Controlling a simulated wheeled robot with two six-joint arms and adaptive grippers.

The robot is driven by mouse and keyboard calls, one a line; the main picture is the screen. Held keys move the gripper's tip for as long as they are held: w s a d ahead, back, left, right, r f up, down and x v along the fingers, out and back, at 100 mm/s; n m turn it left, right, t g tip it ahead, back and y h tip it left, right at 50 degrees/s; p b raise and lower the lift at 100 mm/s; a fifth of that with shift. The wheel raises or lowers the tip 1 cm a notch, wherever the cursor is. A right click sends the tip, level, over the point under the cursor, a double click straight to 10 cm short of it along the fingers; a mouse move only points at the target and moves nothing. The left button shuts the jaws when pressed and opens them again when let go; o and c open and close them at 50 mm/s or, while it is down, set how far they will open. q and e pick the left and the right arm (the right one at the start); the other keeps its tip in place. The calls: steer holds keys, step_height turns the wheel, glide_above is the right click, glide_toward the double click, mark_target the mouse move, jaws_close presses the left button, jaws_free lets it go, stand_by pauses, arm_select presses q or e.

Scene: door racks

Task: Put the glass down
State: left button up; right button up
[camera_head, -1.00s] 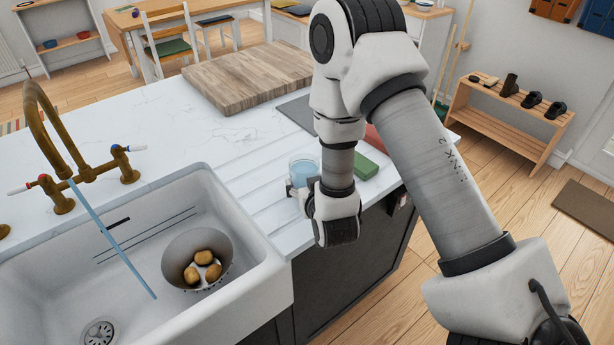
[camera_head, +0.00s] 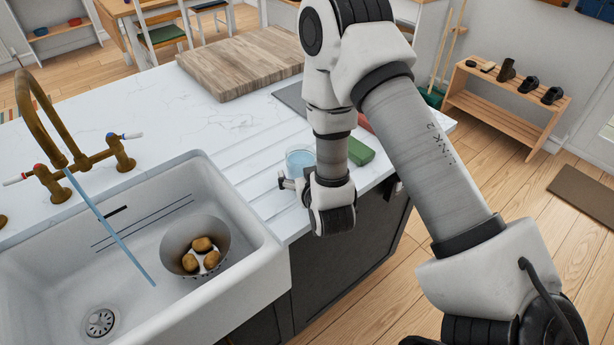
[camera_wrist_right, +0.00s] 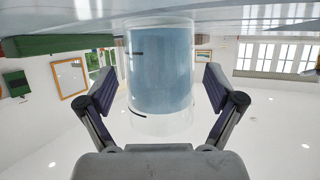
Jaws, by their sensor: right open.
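The glass (camera_head: 299,158), clear and holding bluish water, stands upright on the white worktop right of the sink. In the right wrist view, which is upside down, the glass (camera_wrist_right: 161,70) has its base against the worktop at the top. My right gripper (camera_wrist_right: 158,80) is open, with one finger on each side of the glass and a visible gap at both sides. In the head view my right gripper (camera_head: 291,183) is at the near side of the glass, and part of it is hidden behind my wrist. My left gripper is out of view.
The white sink (camera_head: 262,262) holds a grey colander (camera_head: 173,240) with potatoes, under a running brass tap (camera_head: 40,110). A green block (camera_head: 361,152) lies just right of my wrist. A wooden board (camera_head: 240,65) lies farther back. The worktop left of the glass is clear.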

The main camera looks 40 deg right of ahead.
steer(key=b+v, duration=0.1)
steer(key=v, duration=0.4)
steer(key=p, duration=0.2)
steer(key=s+r+p, duration=0.1)
steer(key=p, duration=0.1)
steer(key=shift+s+a+r+p, duration=0.25)
steer(key=shift+a+r+p, duration=0.1)
steer(key=shift+p, duration=0.05)
steer(key=s+a+f+n+g+y+p, duration=0.1)
steer(key=s+a+f+g+y+p, duration=0.1)
steer(key=s+f+g, duration=0.4)
steer(key=s+a+f+n+g+y+p, duration=0.2)
steer(key=s+a+f+g+p, duration=0.2)
steer(key=s, duration=1.2)
step_height(320, 180, down, 4)
steer(key=g, duration=0.3)
